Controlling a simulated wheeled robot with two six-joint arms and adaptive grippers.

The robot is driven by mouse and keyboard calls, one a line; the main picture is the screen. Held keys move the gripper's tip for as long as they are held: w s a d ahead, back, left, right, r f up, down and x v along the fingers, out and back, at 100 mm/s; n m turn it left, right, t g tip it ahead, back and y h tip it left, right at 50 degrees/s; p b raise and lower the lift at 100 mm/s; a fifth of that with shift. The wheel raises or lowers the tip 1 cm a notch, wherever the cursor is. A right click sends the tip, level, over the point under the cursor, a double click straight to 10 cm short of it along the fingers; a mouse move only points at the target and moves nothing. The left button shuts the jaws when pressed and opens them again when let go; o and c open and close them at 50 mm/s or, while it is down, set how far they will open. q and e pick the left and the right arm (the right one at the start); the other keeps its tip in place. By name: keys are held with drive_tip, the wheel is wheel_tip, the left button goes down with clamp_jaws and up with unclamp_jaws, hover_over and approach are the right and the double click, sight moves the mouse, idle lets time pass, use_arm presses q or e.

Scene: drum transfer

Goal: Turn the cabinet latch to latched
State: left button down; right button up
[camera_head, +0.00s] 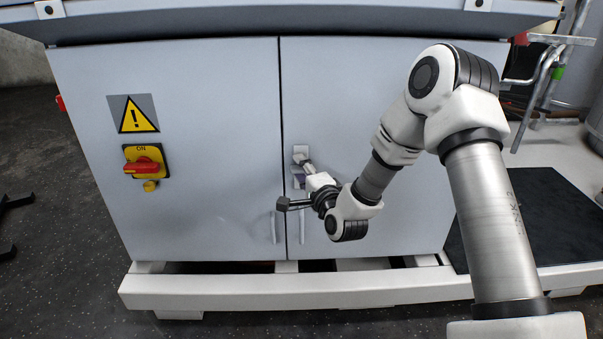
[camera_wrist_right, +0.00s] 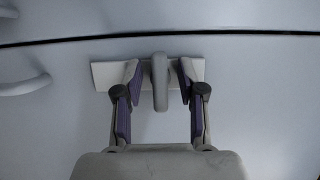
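The cabinet latch sits on the right door beside the seam. In the head view its pale plate (camera_head: 300,150) is partly covered by my right gripper (camera_head: 303,176). In the right wrist view the plate (camera_wrist_right: 103,75) lies along the seam, and the grey latch handle (camera_wrist_right: 160,92) crosses it at about a right angle. My right gripper (camera_wrist_right: 160,78) is open, with one purple-padded finger on each side of the handle. A gap shows between each finger and the handle. My left gripper is in neither view.
The grey cabinet (camera_head: 190,210) stands on a white pallet-like base (camera_head: 250,292). A red and yellow switch (camera_head: 146,168) and a warning sign (camera_head: 134,117) are on the left door. Door handles (camera_head: 274,227) flank the seam low down. A dark mat (camera_head: 530,215) lies at right.

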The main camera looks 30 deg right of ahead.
clamp_jaws()
drive_tip(key=shift+r+n+g+p, duration=0.25)
drive_tip(key=shift+n+p, duration=0.35)
drive_tip(key=shift+p, duration=0.5)
drive_tip(key=n+g+h+p, duration=0.1)
drive_tip(key=n+g+p, duration=0.1)
drive_tip(key=n+p, duration=0.2)
drive_tip(key=n+g+h+p, duration=0.1)
drive_tip(key=n+p, duration=0.4)
drive_tip(key=p, duration=0.5)
drive_tip(key=shift+g+p, duration=0.4)
drive_tip(key=shift+g, duration=0.35)
drive_tip(key=n+h+p, duration=0.1)
drive_tip(key=n+p, duration=0.1)
drive_tip(key=shift+f+g+h+p, duration=0.1)
drive_tip(key=shift+g+h+p, duration=0.2)
drive_tip(key=shift+g, duration=0.1)
drive_tip(key=shift+f+n+g+h+p, duration=0.15)
drive_tip(key=shift+n+g+h+p, duration=0.15)
drive_tip(key=shift+n+p, duration=0.3)
